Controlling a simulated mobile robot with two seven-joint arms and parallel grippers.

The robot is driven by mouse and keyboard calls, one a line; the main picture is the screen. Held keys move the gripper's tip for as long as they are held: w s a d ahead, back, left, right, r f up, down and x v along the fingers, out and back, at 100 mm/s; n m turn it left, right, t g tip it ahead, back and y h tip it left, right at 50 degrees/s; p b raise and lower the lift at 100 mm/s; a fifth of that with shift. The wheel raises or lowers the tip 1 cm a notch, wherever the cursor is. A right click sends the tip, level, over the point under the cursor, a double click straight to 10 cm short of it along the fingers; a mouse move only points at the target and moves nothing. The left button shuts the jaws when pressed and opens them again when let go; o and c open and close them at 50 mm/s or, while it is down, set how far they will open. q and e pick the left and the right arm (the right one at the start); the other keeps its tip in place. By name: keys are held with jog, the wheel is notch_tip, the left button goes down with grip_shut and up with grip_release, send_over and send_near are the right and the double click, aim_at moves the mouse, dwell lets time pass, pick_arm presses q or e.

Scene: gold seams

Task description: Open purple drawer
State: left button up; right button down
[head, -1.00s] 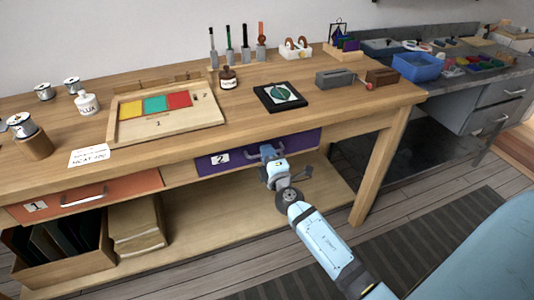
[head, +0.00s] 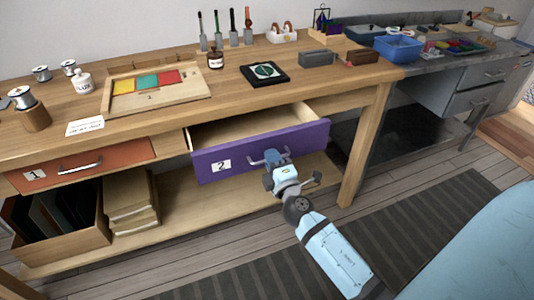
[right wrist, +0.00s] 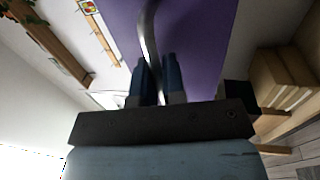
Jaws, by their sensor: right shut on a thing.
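The purple drawer (head: 240,155), labelled 2, sits under the wooden bench top and is pulled partly out; its pale, empty-looking inside shows behind the front. My right gripper (head: 270,158) is at the drawer front, shut on the metal handle. In the right wrist view the blue fingers (right wrist: 157,82) close around the curved handle (right wrist: 148,40), with the purple front (right wrist: 195,40) behind. My left gripper is not in view.
An orange drawer (head: 110,158), labelled 1, is closed at the left. Below are a wooden box (head: 60,248) of folders and a stack of tan blocks (head: 130,205). A bench leg (head: 365,150) stands right of the purple drawer. Striped mat and floor lie in front.

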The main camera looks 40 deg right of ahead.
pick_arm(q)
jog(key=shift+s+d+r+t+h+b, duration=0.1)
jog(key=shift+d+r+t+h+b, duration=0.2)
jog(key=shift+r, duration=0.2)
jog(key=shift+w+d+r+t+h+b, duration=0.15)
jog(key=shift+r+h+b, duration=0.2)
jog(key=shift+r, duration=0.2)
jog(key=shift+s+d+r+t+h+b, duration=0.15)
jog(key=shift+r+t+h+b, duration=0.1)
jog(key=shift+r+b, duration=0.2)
pick_arm(e)
jog(key=r+v, duration=0.1)
jog(key=v, duration=0.7)
jog(key=shift+s+r, duration=0.15)
jog(key=shift+r, duration=0.1)
jog(key=shift+a, duration=0.1)
jog(key=c, duration=1.2)
grip_release()
jog(key=shift+c, duration=0.2)
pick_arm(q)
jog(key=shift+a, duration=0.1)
